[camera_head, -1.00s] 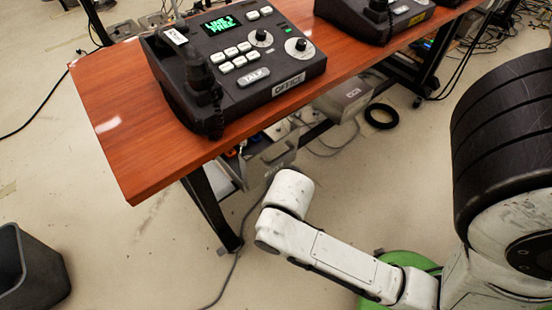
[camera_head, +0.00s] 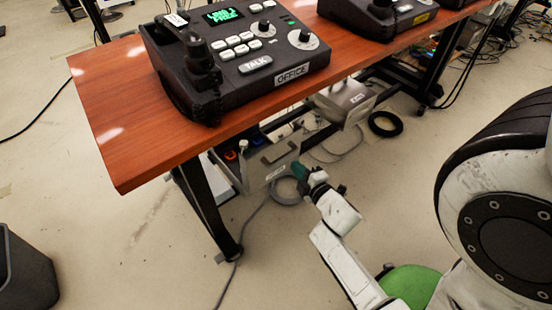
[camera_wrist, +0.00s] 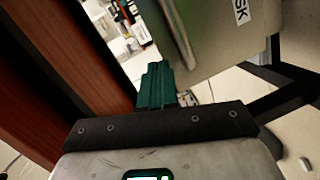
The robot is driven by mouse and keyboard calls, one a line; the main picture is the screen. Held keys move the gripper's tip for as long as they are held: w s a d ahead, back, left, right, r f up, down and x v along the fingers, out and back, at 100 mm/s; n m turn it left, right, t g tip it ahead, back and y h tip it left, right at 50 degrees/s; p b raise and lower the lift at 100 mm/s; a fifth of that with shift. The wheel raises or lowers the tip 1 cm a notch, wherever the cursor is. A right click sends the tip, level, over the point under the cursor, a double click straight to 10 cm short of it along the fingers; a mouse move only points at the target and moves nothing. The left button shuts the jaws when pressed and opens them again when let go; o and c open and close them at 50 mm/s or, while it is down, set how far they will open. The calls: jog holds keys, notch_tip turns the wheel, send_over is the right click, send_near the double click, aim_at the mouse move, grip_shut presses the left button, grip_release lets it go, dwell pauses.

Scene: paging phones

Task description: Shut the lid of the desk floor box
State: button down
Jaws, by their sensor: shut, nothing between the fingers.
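The desk floor box is under the wooden table, with its grey lid (camera_head: 272,160) standing open and tilted. The lid has a slot and a small label. Sockets with blue and orange parts (camera_head: 240,150) show beside it. In the wrist view the lid (camera_wrist: 215,30) fills the upper right, with a label ending in "SK". My gripper (camera_head: 299,171) is just right of the lid; its teal fingers (camera_wrist: 157,75) are shut and empty. They look close to the lid's lower edge; I cannot tell whether they touch it.
The wooden table (camera_head: 130,110) overhangs the box and bears a black phone console (camera_head: 235,60). Its dark leg (camera_head: 208,205) stands left of the box. Another grey box (camera_head: 345,102) is to the right.

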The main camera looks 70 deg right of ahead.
jog(key=s+a+f+n+t+b, duration=0.1)
jog(key=s+a+f+n+t, duration=0.1)
jog(key=n+t, duration=0.15)
jog(key=n+y+b, duration=0.1)
jog(key=b, duration=0.2)
send_near(270, 147)
jog(key=x, duration=0.6)
jog(key=shift+w+d+f, duration=0.1)
jog(key=shift+w+d, duration=0.05)
jog(key=shift+w, duration=0.2)
